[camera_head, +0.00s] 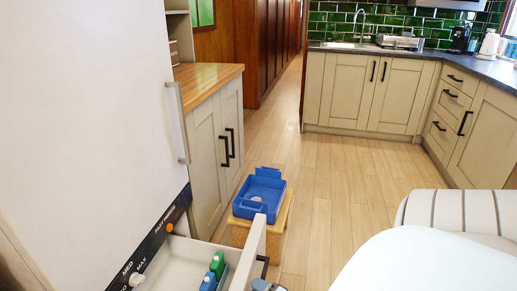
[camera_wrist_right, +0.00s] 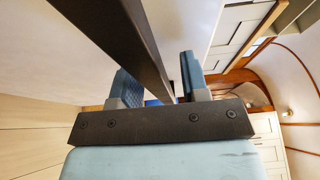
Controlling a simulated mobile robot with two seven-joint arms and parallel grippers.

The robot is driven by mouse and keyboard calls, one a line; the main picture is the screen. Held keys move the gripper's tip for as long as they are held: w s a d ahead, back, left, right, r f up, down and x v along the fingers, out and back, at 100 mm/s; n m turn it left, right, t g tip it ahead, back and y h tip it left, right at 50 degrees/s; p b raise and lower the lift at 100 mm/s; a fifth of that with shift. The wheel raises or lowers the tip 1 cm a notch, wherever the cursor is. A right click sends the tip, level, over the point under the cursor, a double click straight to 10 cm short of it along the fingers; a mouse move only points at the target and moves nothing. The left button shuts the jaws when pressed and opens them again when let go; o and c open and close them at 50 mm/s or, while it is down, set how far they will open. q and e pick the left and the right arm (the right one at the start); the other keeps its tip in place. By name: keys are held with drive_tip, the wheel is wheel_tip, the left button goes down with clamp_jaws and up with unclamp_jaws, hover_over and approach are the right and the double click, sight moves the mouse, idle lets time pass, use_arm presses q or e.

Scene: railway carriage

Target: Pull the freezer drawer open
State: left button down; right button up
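The freezer drawer (camera_head: 254,252) stands partly open at the bottom of the white fridge-freezer on the left, its inside showing. A green-capped item (camera_head: 217,264) and a blue one (camera_head: 208,282) are in it. Its dark handle (camera_head: 265,266) is on the outer face of the front. A small blue-grey part, likely my right gripper, shows at the bottom edge beside the handle. In the right wrist view my right gripper (camera_wrist_right: 162,90) has its two blue fingers apart. A dark bar, apparently the handle, passes across the gap; contact cannot be told. My left gripper is out of view.
A blue crate (camera_head: 259,196) sits on a low wooden stool (camera_head: 277,228) just beyond the drawer front. A cream cabinet (camera_head: 212,150) adjoins the fridge-freezer. A pale striped seat (camera_head: 465,212) is at the right. Wooden floor (camera_head: 335,185) is clear in the middle.

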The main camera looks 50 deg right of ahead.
use_arm(q)
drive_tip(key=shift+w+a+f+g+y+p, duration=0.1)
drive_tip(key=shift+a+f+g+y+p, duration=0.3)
drive_tip(key=shift+p, duration=1.1)
use_arm(e)
drive_tip(key=s, duration=1.3)
drive_tip(key=shift+s, duration=0.4)
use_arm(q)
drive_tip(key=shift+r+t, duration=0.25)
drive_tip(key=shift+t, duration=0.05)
